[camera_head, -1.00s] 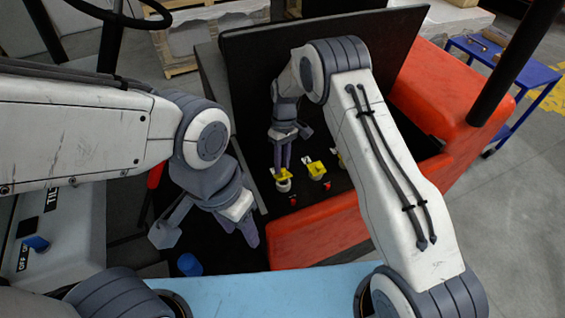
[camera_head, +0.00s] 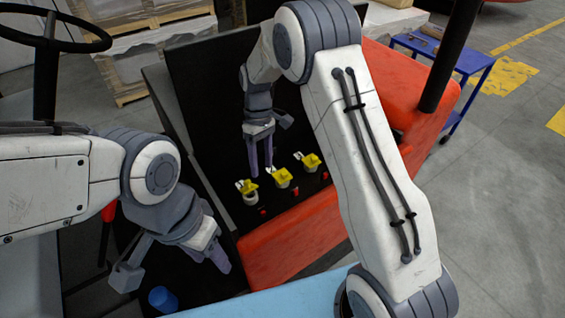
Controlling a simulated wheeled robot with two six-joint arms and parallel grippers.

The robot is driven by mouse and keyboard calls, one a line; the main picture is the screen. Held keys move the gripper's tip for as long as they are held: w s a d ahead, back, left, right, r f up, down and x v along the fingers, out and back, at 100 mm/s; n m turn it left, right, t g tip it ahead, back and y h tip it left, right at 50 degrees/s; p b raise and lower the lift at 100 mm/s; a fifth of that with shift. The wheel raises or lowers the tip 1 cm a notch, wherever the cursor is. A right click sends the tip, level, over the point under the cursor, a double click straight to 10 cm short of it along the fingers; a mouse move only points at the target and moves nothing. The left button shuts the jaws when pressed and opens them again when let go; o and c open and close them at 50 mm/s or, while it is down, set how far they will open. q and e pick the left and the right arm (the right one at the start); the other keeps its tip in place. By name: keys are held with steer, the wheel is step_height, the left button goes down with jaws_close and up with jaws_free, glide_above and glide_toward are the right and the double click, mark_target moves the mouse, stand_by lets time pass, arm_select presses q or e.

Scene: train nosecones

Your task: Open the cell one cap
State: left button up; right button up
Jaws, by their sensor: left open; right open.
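Three yellow caps on pale round cell necks stand in a row in the black compartment: a left cap (camera_head: 248,187), a middle cap (camera_head: 283,178) and a right cap (camera_head: 310,162). Small labels beside them are too small to read, so I cannot tell which is cell one. My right gripper (camera_head: 261,170) points down, open and empty, just above and behind the left and middle caps, its fingers slightly apart. Its left finger is close to the left cap; contact cannot be told. My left gripper (camera_head: 172,272) is open and empty, low at the left, away from the caps.
Small red parts (camera_head: 264,211) sit in front of the caps. A raised black lid (camera_head: 215,90) stands behind them, and an orange body (camera_head: 290,245) borders the compartment. A blue knob (camera_head: 162,299) lies below my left gripper. A blue cart (camera_head: 445,65) stands far right.

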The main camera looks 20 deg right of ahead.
steer(key=s+d+r+b, duration=0.1)
steer(key=s+d+r, duration=0.2)
steer(key=d, duration=0.2)
steer(key=shift+s+r, duration=0.3)
steer(key=shift+r, duration=0.05)
